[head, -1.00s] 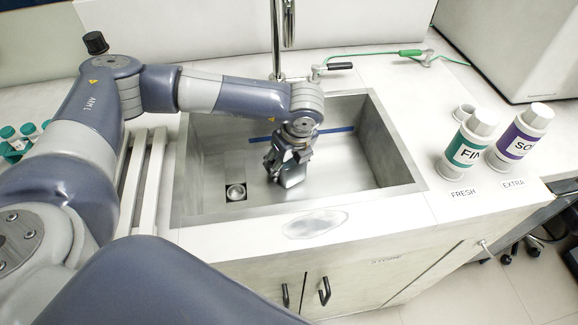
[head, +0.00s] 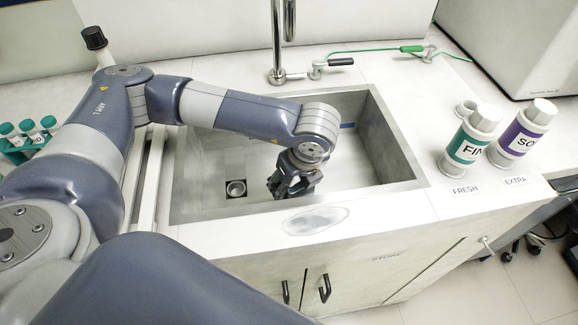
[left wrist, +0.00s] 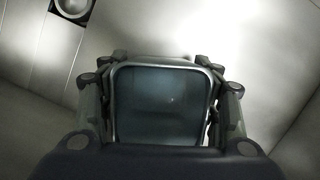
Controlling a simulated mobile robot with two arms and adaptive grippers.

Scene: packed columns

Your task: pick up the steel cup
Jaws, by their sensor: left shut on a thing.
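My left gripper (head: 280,188) reaches into the sink and is shut on the steel cup. In the left wrist view, the cup (left wrist: 160,64) sits between the two fingers (left wrist: 160,100). It has a bright, rounded, squarish rim and a dark bluish inside that looks empty. The fingers press on its left and right sides. In the head view the gripper and wrist hide most or all of the cup. The sink floor shows around it, but I cannot tell how far above the floor the cup is. My right gripper is not in view.
The steel sink (head: 400,155) has walls around the gripper and a round drain (head: 236,188) to its left. A faucet (head: 280,45) stands behind. Two labelled bottles, teal (head: 470,138) and purple (head: 520,132), stand right. A tube rack (head: 18,150) is at far left.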

